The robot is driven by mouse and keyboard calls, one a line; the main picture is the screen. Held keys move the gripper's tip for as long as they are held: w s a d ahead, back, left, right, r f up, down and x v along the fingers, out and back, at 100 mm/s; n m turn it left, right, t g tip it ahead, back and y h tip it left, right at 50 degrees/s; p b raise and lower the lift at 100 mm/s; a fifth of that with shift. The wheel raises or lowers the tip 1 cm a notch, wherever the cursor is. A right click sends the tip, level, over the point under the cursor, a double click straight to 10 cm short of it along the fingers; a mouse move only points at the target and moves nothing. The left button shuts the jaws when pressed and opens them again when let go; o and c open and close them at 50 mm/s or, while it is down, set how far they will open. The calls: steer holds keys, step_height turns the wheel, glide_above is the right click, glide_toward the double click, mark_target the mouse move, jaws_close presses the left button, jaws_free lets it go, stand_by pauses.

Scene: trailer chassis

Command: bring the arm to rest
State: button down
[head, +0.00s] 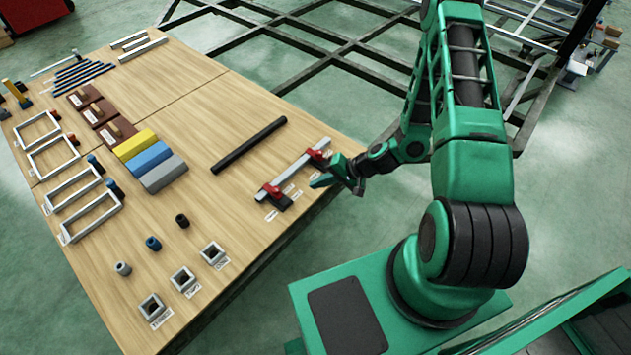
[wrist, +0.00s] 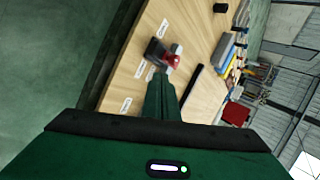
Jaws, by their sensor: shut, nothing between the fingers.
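My green arm rises from its base on the right of the head view and bends down to the left. My gripper (head: 325,182) is over the right edge of the wooden table (head: 205,130), close to a clamp with a grey bar and red jaws (head: 296,173). I cannot tell whether it touches the clamp. In the wrist view the fingers of my gripper (wrist: 163,84) are together and empty, with a red and black clamp part (wrist: 170,58) just beyond their tips.
A black tube (head: 249,145) lies left of the clamp. Yellow, blue and grey blocks (head: 150,160), brown blocks, rectangular frames (head: 92,215) and square sockets (head: 183,279) also lie on the table. A dark metal chassis frame (head: 330,42) stands behind. Green floor is open between table and base.

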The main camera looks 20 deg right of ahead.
steer(key=s+d+r+n+g+h, duration=0.1)
steer(key=s+d+r+h, duration=0.15)
steer(key=d+r, duration=0.4)
steer(key=s+d+r+n+g+h, duration=0.1)
steer(key=s+d+r+n+g, duration=0.15)
steer(key=r, duration=0.75)
steer(key=s+d+r+n+g+h, duration=0.1)
steer(key=s+d+r+h, duration=0.1)
steer(key=s+d+r, duration=0.45)
steer(key=s+d+r+m+h, duration=0.2)
steer(key=s+r+m, duration=0.2)
steer(key=s+r, duration=1.2)
steer(key=shift+r+g, duration=0.35)
steer(key=shift+r, duration=0.15)
steer(key=shift+s, duration=0.1)
